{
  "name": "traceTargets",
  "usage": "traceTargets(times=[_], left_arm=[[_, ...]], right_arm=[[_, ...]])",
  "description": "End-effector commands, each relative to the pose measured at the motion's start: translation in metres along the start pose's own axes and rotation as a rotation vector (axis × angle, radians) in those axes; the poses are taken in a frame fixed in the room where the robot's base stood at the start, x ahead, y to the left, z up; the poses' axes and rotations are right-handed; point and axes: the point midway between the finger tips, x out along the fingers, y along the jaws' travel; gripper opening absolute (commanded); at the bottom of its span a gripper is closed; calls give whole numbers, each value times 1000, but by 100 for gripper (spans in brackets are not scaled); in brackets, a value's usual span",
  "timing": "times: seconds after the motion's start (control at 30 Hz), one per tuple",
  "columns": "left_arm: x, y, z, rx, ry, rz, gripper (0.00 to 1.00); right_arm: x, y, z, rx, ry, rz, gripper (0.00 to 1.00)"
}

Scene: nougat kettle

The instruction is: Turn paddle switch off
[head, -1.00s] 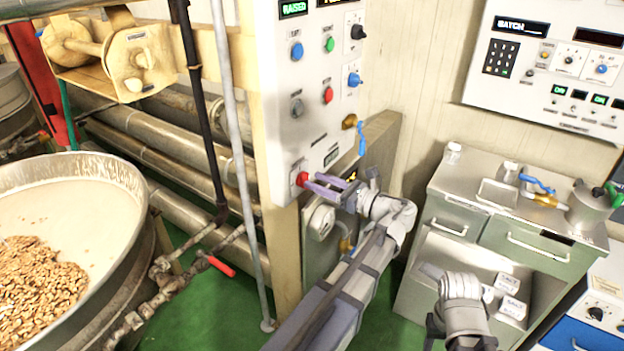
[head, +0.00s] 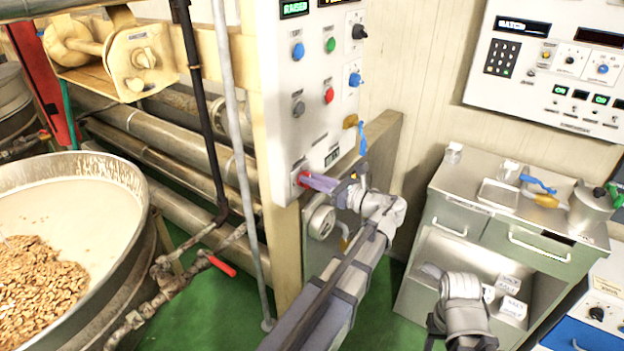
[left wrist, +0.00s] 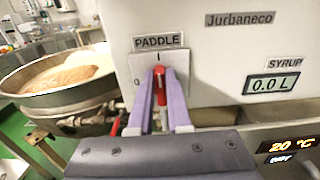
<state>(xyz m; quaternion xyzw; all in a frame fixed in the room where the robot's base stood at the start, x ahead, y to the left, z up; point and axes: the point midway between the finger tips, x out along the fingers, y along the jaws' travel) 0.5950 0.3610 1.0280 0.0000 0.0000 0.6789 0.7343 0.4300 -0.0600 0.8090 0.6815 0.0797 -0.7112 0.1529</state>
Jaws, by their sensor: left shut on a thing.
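The paddle switch is a red knob (head: 299,179) low on the white control panel (head: 300,110). In the left wrist view the red knob (left wrist: 158,71) stands about upright under a "PADDLE" label (left wrist: 158,41), its top towards a small mark. A "0" mark is to the left of it. My left gripper (head: 310,181) is shut on the knob, with its purple fingers (left wrist: 158,100) on either side of it. The fingers hide part of the knob. My right gripper (head: 431,270) is low in front of the grey cabinet; its jaws cannot be made out.
A kettle of nuts and cream-coloured mass (head: 70,220) stands at left. Pipes and a black pole (head: 205,120) lie between it and the panel. A grey cabinet (head: 500,235) with cups and tools on top is at right. A syrup display (left wrist: 270,84) is right of the switch.

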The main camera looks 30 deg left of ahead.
Motion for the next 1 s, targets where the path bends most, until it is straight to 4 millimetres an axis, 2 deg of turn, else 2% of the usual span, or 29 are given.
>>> traceTargets(times=[0.57,0.77,1.0], left_arm=[[0,1,0,-21,0,0,0],[0,2,0,-117,0,0,0],[0,5,-1,-323,0,1,0]], right_arm=[[0,0,0,0,0,0,50],[0,0,0,0,0,0,50],[1,0,0,0,0,0,50]])
